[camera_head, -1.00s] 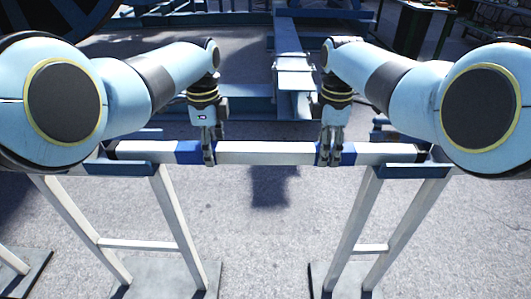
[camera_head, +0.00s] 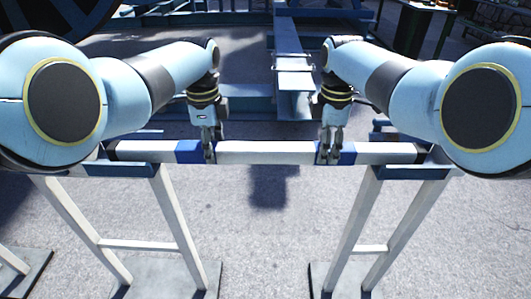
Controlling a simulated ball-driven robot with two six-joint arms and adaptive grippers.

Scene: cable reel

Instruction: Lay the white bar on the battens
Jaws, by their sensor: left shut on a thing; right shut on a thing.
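The white bar (camera_head: 266,152) with two blue bands runs level across the head view, its dark ends over the two stands. My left gripper (camera_head: 208,155) is shut on the bar at its left blue band. My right gripper (camera_head: 329,155) is shut on the bar at its right blue band. Blue pieces that look like the battens top the left stand (camera_head: 121,170) and the right stand (camera_head: 411,173). Whether the bar touches them or hangs just above cannot be told.
White stand legs (camera_head: 178,228) rise from grey foot plates (camera_head: 160,277). The ground between the stands is clear. A blue steel frame (camera_head: 290,60) lies behind the bar, and a dark cabinet (camera_head: 415,30) stands at the back right.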

